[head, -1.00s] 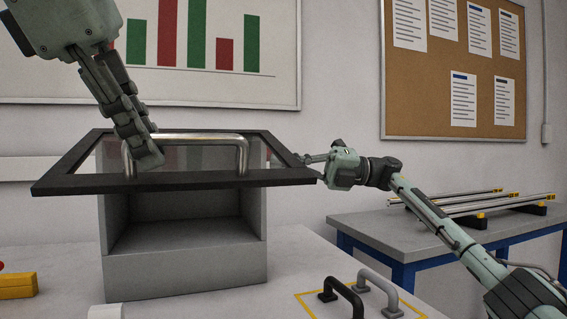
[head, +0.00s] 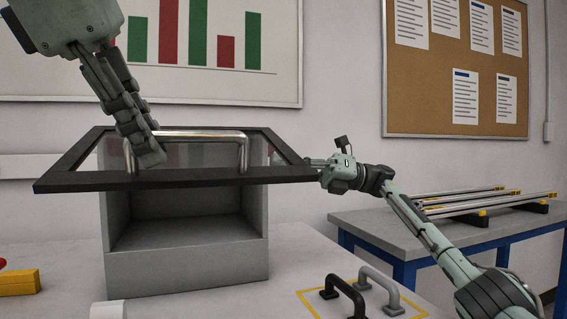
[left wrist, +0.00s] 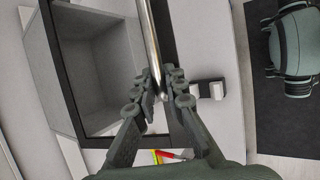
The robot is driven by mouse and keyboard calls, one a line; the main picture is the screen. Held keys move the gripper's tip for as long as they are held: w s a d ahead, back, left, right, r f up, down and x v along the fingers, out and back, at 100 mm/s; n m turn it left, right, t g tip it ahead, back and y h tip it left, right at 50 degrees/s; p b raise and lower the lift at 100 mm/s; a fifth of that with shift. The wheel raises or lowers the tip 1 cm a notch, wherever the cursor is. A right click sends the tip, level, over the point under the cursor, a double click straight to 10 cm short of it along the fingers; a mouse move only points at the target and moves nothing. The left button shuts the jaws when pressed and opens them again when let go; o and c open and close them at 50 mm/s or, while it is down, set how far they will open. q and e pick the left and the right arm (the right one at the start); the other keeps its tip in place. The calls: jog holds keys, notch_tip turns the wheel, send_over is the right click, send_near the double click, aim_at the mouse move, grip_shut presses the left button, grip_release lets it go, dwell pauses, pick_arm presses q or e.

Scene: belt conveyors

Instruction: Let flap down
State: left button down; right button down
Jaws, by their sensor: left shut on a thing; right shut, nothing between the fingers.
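The flap (head: 220,176), a black frame around a clear pane, stands raised, nearly level, over the open grey box (head: 185,272). Its silver bar handle (head: 205,135) is on the pane's upper side. My left gripper (head: 150,160) is shut on the handle near its left end. The left wrist view shows its fingers (left wrist: 163,95) closed on both sides of the handle (left wrist: 153,45). My right gripper (head: 314,161) is shut and empty at the flap's right front corner. I cannot tell whether its fingertips touch the frame.
Black and grey handles (head: 345,296) stand inside a yellow outline on the worktop at front right. A yellow block (head: 20,282) lies at the left edge. A blue-legged table (head: 400,236) with metal rails is at right. The worktop between box and handles is clear.

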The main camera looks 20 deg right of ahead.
jog(key=shift+w+n, duration=0.15)
jog(key=shift+n, duration=0.45)
jog(key=shift+w, duration=0.2)
dwell(1.2)
